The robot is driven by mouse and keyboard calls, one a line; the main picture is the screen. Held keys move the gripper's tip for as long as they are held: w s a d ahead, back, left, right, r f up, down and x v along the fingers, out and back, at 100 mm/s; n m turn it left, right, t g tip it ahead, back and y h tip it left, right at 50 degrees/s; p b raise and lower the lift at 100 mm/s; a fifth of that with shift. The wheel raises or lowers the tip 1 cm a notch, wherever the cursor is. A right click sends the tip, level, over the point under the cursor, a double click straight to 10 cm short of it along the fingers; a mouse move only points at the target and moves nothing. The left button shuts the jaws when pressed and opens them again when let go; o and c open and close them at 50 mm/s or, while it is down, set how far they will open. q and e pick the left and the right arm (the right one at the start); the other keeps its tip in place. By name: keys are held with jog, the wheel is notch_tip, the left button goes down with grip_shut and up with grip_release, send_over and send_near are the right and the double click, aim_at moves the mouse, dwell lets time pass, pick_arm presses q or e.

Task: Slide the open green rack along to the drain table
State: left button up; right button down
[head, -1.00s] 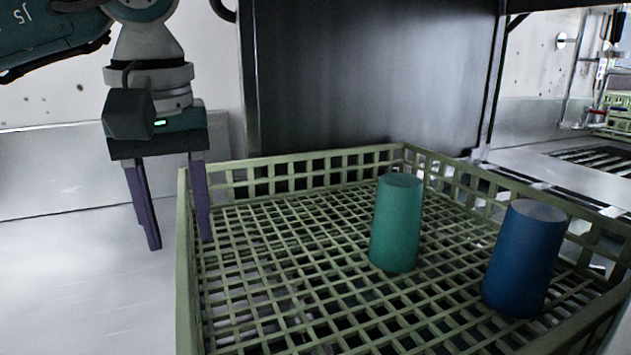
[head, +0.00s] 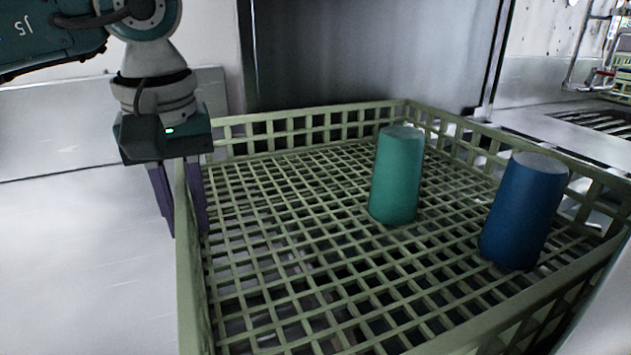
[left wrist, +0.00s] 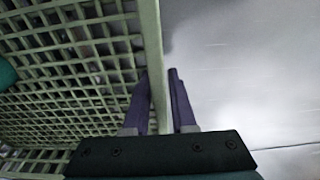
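The open green rack (head: 188,290) is a pale green lattice crate that fills the middle of the head view. A teal cup (head: 397,178) and a dark blue cup (head: 523,213) stand upside down or closed-end up inside it. My left gripper (head: 183,218) straddles the rack's left wall, one purple finger inside and one outside. In the left wrist view the rack's wall (left wrist: 150,30) runs between the fingers (left wrist: 158,78), which look closed against it. The tip of the inner finger is partly hidden by the lattice. My right gripper is not in view.
A dark upright panel (head: 370,50) stands right behind the rack. A metal table with a slotted grate (head: 605,122) lies beyond it at the right. The pale counter (head: 85,270) left of the rack is clear.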

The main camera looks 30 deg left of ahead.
pick_arm(q)
grip_shut()
dwell(1.0)
